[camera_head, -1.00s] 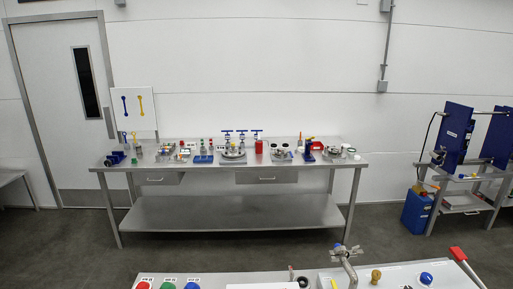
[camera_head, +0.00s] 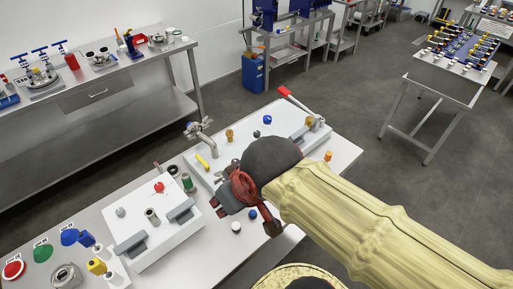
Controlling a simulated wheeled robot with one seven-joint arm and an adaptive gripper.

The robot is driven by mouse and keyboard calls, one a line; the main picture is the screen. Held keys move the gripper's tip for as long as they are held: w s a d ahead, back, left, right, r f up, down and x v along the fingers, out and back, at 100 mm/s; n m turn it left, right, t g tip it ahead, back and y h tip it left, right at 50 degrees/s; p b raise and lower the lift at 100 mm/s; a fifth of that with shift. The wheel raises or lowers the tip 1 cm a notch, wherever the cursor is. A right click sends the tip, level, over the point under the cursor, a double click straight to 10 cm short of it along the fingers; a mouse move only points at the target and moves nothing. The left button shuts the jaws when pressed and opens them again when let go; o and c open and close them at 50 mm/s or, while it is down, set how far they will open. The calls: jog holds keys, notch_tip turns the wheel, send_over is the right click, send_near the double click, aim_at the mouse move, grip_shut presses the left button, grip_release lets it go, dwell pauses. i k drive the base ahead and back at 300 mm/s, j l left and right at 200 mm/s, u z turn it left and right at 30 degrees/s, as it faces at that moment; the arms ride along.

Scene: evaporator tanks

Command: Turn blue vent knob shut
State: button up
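A blue knob (camera_head: 267,119) stands on the white panel (camera_head: 207,179) at the far side of the front bench. I cannot tell from labels which is the vent knob. My gripper (camera_head: 245,213), dark and red at the end of my yellow-sleeved arm, hangs over the near part of the panel. Its fingers look spread with nothing between them that I can make out. It is well apart from the far blue knob, and my arm hides part of the panel.
A red-handled lever (camera_head: 299,104) rises at the panel's far right. A metal tap (camera_head: 200,139) and yellow handle (camera_head: 203,162) stand left of my gripper. A white box (camera_head: 148,243) with a red knob, and red, green and blue buttons (camera_head: 69,237), lie farther left.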

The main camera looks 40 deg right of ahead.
aim_at(267, 119)
jog(key=l+z, duration=0.1)
jog(key=l, duration=0.5)
jog(key=i+l+z, duration=0.1)
jog(key=l, duration=0.45)
jog(key=i+l+z, duration=0.1)
jog(key=l, duration=0.5)
jog(key=i, duration=0.05)
